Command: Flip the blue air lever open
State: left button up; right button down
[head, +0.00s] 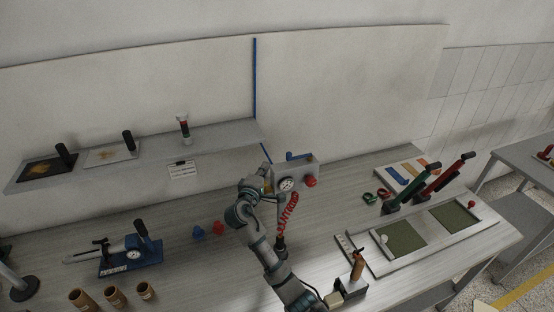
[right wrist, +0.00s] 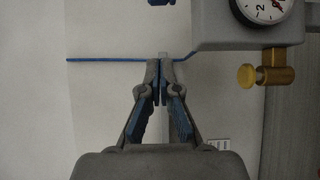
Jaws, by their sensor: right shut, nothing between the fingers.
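The blue air lever (head: 298,156) lies on top of the grey valve box (head: 308,172), which has a round gauge (head: 287,184) and a red knob. Only a blue piece that looks like the lever's end (right wrist: 160,2) shows at the top edge of the right wrist view. There the grey box (right wrist: 222,28) is at upper right. My right gripper (right wrist: 159,66) is shut and empty, its tips in front of the thin blue wall pipe and beside the box. In the head view the right gripper (head: 266,186) is left of the box, partly covering it. My left gripper is not in view.
A red coiled hose (head: 288,213) hangs below the box near my arm. A brass fitting (right wrist: 266,76) sticks out of the box. A wall shelf (head: 215,138) is at left. Tools and a lever press (head: 392,206) stand at right. The bench between is mostly clear.

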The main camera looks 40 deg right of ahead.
aim_at(300, 156)
jog(key=w+d+p, duration=0.1)
jog(key=d, duration=0.2)
jog(key=d+p, duration=0.1)
jog(key=d, duration=0.1)
jog(key=w+d+p, duration=0.1)
jog(key=d, duration=0.2)
jog(key=shift+w+d, duration=0.3)
jog(key=shift+s+d, duration=0.2)
jog(key=shift+s, duration=0.15)
jog(key=shift+w+a+f, duration=0.1)
jog(key=shift+a, duration=0.1)
jog(key=shift+w+a, duration=0.1)
jog(key=shift+a, duration=0.05)
